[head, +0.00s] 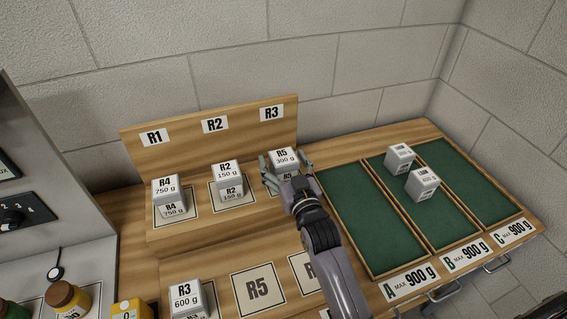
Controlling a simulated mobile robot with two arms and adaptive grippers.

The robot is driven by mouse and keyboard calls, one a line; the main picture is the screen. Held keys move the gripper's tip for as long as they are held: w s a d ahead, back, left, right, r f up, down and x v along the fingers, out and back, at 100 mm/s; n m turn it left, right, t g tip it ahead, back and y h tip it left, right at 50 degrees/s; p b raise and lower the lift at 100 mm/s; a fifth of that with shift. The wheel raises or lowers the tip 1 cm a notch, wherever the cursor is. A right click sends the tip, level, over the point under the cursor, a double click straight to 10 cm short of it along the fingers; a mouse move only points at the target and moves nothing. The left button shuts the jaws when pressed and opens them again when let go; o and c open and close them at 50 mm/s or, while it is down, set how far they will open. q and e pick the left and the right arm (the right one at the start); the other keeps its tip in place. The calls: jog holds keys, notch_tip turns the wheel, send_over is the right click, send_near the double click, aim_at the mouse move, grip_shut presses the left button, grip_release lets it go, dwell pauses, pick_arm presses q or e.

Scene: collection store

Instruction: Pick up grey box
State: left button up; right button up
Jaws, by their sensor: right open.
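Several light grey boxes stand on the wooden rack. The grey box marked R5 300 g (283,158) is at the rack's upper right, under the R3 sign. My right gripper (284,170) is open at this box, with its fingers on either side of it. The gripper and wrist hide the box's lower part, and I cannot tell whether the fingers touch it. The R2 150 g box (228,173) and the R4 750 g box (166,187) stand to the left. The R3 600 g box (186,297) is on the lower step. My left gripper is not in view.
Green-lined trays A (352,215), B (455,232) and C (470,180) lie to the right. Two grey boxes (400,157) (422,184) sit around tray B. A brown-capped jar (66,299) and a grey cabinet (30,190) are at left.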

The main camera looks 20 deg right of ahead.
jog(key=c, duration=1.5)
